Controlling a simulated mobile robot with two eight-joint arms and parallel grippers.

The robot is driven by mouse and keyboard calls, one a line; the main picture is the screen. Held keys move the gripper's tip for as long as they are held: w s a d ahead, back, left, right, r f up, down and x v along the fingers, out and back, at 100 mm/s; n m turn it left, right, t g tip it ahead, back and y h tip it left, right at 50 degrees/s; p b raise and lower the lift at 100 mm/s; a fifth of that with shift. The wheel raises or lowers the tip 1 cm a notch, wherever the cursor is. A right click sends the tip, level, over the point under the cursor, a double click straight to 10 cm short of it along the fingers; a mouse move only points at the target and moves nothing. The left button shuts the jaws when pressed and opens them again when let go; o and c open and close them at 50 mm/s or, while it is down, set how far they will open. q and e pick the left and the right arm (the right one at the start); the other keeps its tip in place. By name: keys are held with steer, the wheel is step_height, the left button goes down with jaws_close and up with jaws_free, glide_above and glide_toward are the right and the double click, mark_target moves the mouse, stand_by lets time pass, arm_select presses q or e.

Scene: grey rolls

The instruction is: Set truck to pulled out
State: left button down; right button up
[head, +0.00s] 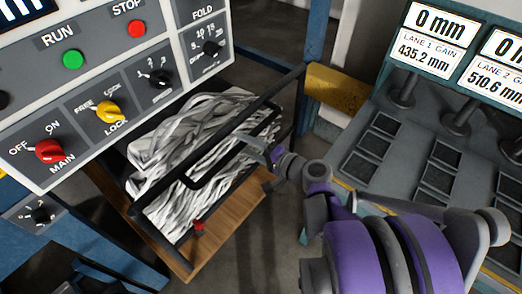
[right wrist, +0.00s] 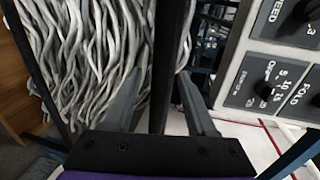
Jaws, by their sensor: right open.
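The truck is a low cart with a wooden deck (head: 225,218) and a black tube frame (head: 225,132), loaded with grey-white strands (head: 170,150). It stands under the control panel's lower edge, its near side showing. My right gripper (head: 262,148) is at the frame's right part. In the right wrist view my right gripper (right wrist: 160,76) is open, with one finger on each side of a black bar (right wrist: 167,60) of the frame. Whether the fingers touch the bar, I cannot tell. My left gripper is not in view.
The control panel (head: 130,60) with knobs and buttons overhangs the truck at upper left. A grey machine (head: 400,150) with lane displays (head: 440,35) stands at right. A blue post (head: 316,40) and yellow block (head: 338,90) stand behind. Dark floor shows in front of the truck.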

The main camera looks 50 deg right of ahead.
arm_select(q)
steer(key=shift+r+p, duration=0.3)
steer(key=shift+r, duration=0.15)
arm_select(e)
steer(key=v, duration=0.9)
steer(key=shift+a, duration=0.1)
